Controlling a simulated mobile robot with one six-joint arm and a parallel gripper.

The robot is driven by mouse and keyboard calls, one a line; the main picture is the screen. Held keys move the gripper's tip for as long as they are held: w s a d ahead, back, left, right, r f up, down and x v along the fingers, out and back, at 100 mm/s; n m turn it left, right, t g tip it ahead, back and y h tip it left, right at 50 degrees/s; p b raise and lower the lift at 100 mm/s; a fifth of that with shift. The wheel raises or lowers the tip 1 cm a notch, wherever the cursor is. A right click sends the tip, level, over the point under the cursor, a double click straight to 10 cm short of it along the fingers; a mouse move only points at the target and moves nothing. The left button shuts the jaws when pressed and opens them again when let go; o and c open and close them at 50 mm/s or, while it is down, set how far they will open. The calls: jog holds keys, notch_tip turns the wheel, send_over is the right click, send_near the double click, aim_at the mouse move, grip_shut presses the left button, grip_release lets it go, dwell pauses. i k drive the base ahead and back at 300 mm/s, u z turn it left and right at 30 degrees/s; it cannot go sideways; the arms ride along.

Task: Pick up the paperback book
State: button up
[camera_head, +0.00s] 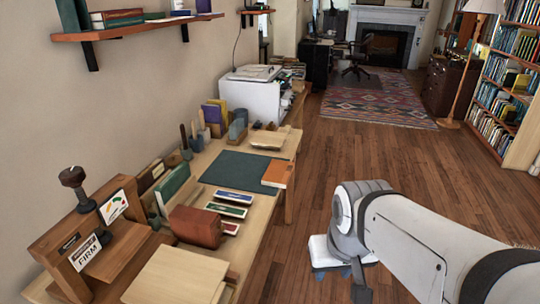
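An orange book (277,174), which looks like the paperback, lies flat on the right edge of the wooden desk (262,209), by the corner of a dark green mat (237,170). Its pale page edges show, and nothing covers it. My gripper (343,281) is at the lower middle, right of the desk and apart from the book, over the floor. It points down beneath my white arm. Its dark fingertips show only in part, so I cannot tell how far apart they are. I see nothing held in it.
Several small boxes (225,210), a reddish-brown block (196,226), upright books (172,188) and a wooden press (90,240) crowd the near desk. A white printer (252,92) stands farther back. The wooden floor (400,160) to the right is open.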

aim_at(278, 173)
jog(key=z, duration=2.1)
jog(key=i, duration=2.2)
jog(key=u, duration=1.25)
jog(key=k, duration=0.15)
jog(key=u, duration=2.4)
jog(key=i, duration=0.9)
jog(key=u, duration=0.05)
